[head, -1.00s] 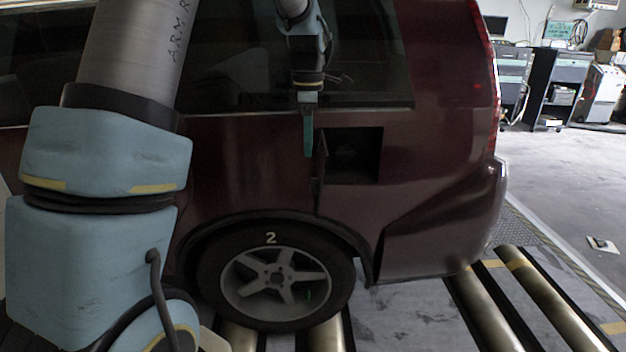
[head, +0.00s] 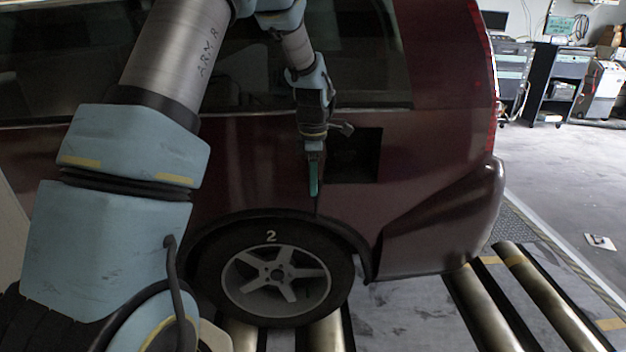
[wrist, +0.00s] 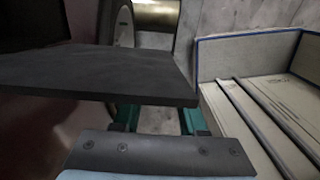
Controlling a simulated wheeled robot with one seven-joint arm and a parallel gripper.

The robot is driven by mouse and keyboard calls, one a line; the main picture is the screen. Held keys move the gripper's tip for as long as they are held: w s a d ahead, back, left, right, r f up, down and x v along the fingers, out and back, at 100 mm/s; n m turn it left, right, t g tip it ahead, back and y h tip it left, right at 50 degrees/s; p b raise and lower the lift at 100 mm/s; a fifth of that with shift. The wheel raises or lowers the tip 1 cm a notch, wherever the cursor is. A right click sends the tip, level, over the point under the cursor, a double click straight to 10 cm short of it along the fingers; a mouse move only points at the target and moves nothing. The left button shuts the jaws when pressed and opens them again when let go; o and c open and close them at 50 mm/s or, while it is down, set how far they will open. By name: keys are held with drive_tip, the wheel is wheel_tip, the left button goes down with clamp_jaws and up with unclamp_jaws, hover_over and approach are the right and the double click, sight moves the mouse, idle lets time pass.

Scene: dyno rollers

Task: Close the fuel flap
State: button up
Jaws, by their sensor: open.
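The fuel opening is a dark square recess (head: 362,158) in the maroon side of the car, above the rear wheel. The fuel flap stands open; in the wrist view it is a dark flat panel (wrist: 95,76) crossing the upper left and middle. In the head view my arm hides most of it. My gripper (head: 313,180) has teal fingers pointing down, just left of the recess. It is open, with nothing seen held. In the wrist view the flap covers part of the fingers; I cannot tell whether they touch it.
The car's rear wheel (head: 274,280) rests on metal rollers below the gripper. More rollers (head: 490,310) lie to the right. Carts and equipment (head: 565,85) stand at the back right. A blue-edged box (wrist: 245,85) with flat items shows right in the wrist view.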

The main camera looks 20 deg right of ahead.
drive_tip(key=shift+c, duration=0.3)
clamp_jaws()
idle(1.1)
